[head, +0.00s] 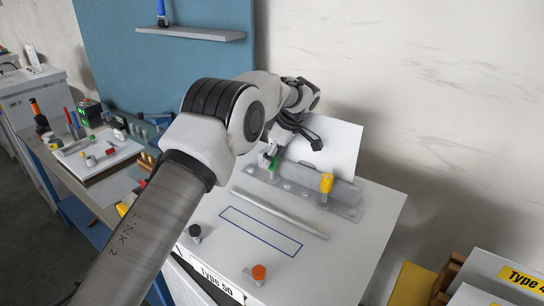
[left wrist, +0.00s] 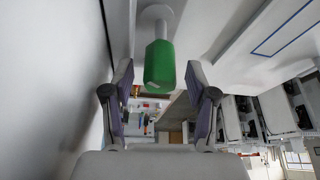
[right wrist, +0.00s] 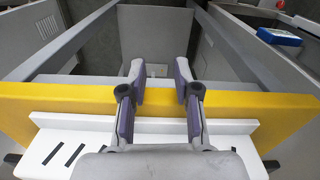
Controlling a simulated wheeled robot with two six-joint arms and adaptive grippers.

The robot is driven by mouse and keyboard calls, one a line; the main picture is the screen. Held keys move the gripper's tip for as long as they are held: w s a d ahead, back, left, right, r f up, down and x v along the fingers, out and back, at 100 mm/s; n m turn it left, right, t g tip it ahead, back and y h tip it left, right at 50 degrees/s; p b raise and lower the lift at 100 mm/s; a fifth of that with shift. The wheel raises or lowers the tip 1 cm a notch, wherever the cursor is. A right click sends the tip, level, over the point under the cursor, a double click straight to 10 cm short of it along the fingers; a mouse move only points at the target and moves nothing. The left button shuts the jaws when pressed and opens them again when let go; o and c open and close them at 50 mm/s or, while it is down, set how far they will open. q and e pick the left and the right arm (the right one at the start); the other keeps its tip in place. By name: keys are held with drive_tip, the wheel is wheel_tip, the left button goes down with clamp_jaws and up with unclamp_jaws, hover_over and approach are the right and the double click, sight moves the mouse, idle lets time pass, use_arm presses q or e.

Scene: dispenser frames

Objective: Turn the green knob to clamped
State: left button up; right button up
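The green knob (head: 273,162) stands on the grey clamp rail at the back of the white panel. My left gripper (head: 283,138) is at the knob from above and behind, and partly hides it. In the left wrist view the green knob (left wrist: 159,66) is between the two open fingers, near their tips, with a visible gap on both sides. My right gripper (right wrist: 158,80) is open and empty above a yellow edge (right wrist: 75,97). It does not show in the head view.
A yellow knob (head: 326,183) is on the same rail (head: 345,211). A black knob (head: 195,231) and an orange knob (head: 259,272) are at the panel's front. A loose rod (head: 280,212) lies before the rail. A white plate (head: 335,145) stands behind it.

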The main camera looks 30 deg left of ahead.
use_arm(q)
drive_tip(key=shift+r, duration=0.15)
wheel_tip(320, 180, up, 10)
drive_tip(key=shift+f, duration=0.1)
